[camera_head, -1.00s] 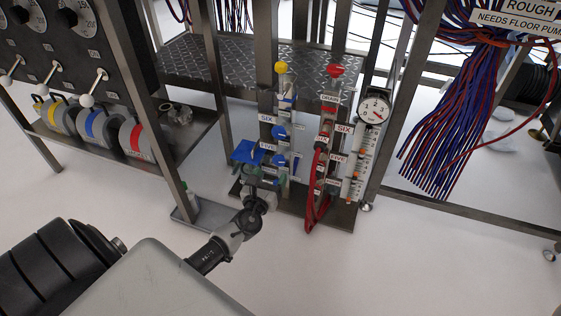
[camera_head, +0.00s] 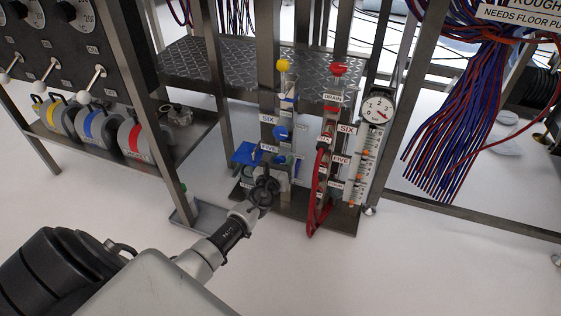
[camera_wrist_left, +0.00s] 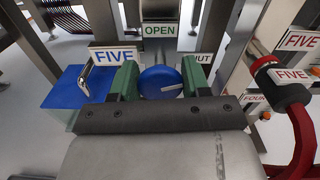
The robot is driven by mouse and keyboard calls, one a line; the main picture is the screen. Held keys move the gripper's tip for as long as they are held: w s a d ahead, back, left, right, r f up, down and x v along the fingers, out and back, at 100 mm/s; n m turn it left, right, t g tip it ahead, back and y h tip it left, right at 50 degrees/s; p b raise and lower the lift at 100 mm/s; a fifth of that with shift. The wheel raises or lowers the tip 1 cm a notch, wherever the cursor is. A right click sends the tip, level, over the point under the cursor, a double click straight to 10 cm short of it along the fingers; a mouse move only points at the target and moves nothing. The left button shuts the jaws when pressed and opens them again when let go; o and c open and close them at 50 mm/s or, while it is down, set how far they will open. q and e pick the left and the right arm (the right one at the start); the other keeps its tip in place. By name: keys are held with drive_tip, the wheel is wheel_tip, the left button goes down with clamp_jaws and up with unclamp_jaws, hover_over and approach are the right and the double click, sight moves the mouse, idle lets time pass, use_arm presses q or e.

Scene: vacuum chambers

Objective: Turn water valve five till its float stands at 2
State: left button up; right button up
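The round blue knob of water valve five (camera_wrist_left: 160,83) sits beside a FIVE label (camera_wrist_left: 114,55) in the left wrist view. My left gripper (camera_wrist_left: 160,78) has its two green fingers either side of this knob, close to its edges; I cannot tell whether they touch it. In the head view my left gripper (camera_head: 270,186) is low at the valve column. The gauge panel (camera_head: 364,160) with orange floats stands to the right of it. The reading of float five is too small to tell. My right gripper is out of view.
A red hose (camera_head: 317,190) hangs between the valves and the gauge panel. A blue box-like part (camera_wrist_left: 78,95) lies left of the knob. Another blue knob (camera_head: 280,132) is above, near SIX. A frame post (camera_head: 165,150) stands left of my arm.

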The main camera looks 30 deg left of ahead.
use_arm(q)
drive_tip(key=c, duration=0.4)
drive_tip(key=shift+n, duration=0.5)
drive_tip(key=o, duration=0.9)
drive_tip(key=shift+o, duration=0.2)
drive_tip(key=shift+s, duration=0.1)
